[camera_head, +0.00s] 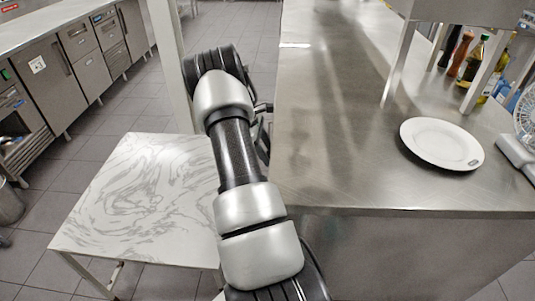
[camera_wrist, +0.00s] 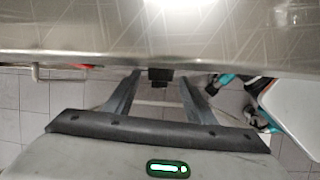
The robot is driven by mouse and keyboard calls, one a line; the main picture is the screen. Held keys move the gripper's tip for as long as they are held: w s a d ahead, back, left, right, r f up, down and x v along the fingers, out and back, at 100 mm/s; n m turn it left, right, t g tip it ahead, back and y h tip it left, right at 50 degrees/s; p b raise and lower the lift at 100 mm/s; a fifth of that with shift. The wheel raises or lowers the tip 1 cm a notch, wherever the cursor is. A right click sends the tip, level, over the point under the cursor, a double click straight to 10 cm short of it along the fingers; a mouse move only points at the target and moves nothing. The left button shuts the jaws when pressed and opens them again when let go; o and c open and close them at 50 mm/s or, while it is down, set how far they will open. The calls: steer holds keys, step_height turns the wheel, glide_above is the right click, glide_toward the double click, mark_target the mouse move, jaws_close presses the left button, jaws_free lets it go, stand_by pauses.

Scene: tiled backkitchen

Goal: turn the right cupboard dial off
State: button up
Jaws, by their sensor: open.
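My gripper (camera_wrist: 159,77) shows in the wrist view with its two dark fingers spread apart. A small dark block (camera_wrist: 158,75) sits between the fingertips, at the lower edge of a shiny metal surface (camera_wrist: 80,30). It may be the dial, but its shape and setting are too unclear to tell. I cannot tell whether the fingers touch it. In the head view, my arm reaches forward along the left side of the steel counter. My gripper is hidden there behind the arm, and no right cupboard dial can be made out.
The steel counter (camera_head: 330,130) bears a white plate (camera_head: 441,143), bottles (camera_head: 472,68) and a fan (camera_head: 526,115). A marble-topped table (camera_head: 140,190) stands left of my arm. Steel cupboards (camera_head: 50,80) line the far left, with open tiled floor (camera_head: 100,125) between. A handle-like bar (camera_wrist: 60,68) lies left of the fingers.

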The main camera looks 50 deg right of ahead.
steer(key=shift+d+f, duration=0.1)
steer(key=shift+f, duration=0.1)
steer(key=c, duration=1)
steer(key=shift+w+d+f+g+y, duration=0.1)
steer(key=shift+d+f+g+y, duration=0.1)
steer(key=shift+g+y, duration=0.45)
steer(key=shift+c, duration=0.2)
steer(key=shift+w+d+f+n+g+y+b, duration=0.15)
steer(key=shift+f+n+g+y+b, duration=0.3)
steer(key=shift+b, duration=0.7)
steer(key=shift+r+y+b, duration=0.3)
steer(key=shift+y+b, duration=0.1)
steer(key=shift+b, duration=0.35)
steer(key=shift+r+g+b, duration=0.25)
steer(key=shift+g+b, duration=0.05)
steer(key=shift+b, duration=0.05)
